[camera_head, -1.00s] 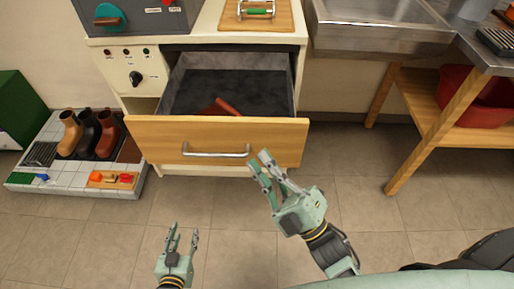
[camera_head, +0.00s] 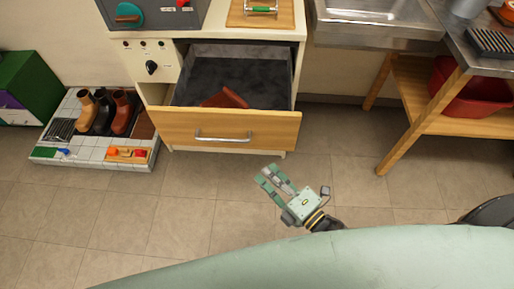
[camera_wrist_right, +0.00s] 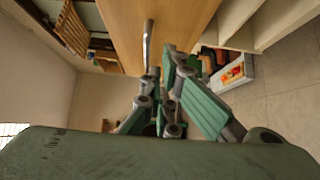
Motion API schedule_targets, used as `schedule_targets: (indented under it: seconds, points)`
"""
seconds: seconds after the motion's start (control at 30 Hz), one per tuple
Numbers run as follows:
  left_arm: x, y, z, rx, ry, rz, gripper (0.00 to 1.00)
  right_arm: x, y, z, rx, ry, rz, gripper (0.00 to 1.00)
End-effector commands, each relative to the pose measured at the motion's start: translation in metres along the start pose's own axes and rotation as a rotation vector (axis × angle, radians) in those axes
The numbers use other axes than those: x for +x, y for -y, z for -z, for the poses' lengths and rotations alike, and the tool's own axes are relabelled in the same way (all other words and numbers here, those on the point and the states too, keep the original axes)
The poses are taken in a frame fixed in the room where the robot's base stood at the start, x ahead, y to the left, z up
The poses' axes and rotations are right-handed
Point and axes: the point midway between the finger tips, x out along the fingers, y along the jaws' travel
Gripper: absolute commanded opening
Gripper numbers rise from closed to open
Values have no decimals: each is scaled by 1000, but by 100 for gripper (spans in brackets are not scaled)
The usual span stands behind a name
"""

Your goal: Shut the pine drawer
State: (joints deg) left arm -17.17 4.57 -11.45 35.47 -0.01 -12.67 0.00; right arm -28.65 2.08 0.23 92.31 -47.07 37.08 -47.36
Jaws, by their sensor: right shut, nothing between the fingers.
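The pine drawer (camera_head: 265,131) stands pulled well out of the white cabinet. Its front has a metal bar handle (camera_head: 223,138), and a reddish-brown piece (camera_head: 228,97) lies on the dark drawer floor. My right gripper (camera_head: 268,175) is shut and empty, in front of and below the drawer front's right half, apart from it in the head view. In the right wrist view the pine front (camera_wrist_right: 185,22) and handle (camera_wrist_right: 148,45) show beyond the fingers (camera_wrist_right: 162,68). My left gripper is out of view.
A tiled stand (camera_head: 95,158) with several boots is on the floor at the left. A wooden-legged table (camera_head: 386,160) with a red basin (camera_head: 468,92) stands at the right. The tiled floor before the drawer is clear.

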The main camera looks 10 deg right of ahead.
Motion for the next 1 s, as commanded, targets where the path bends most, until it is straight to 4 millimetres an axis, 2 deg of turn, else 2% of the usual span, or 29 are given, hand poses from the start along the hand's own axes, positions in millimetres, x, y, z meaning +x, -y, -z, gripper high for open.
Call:
schedule_targets:
  seconds: [0.03, 0.2, 0.27, 0.4, 0.6, 1.0]
  points:
    - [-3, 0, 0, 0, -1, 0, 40, 13, -4, 0, 0, 0, -5, 0]
    - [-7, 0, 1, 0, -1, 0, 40, 50, -3, 0, 3, 0, -5, 0]
    - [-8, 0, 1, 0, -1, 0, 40, 62, -3, 0, 2, 0, -3, 0]
    - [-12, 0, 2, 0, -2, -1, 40, 76, -2, -17, 0, 0, -1, 0]
    - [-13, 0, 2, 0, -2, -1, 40, 86, -1, -27, 1, 0, -2, 0]
    - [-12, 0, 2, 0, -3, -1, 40, 87, -1, -28, 2, 0, -1, 0]
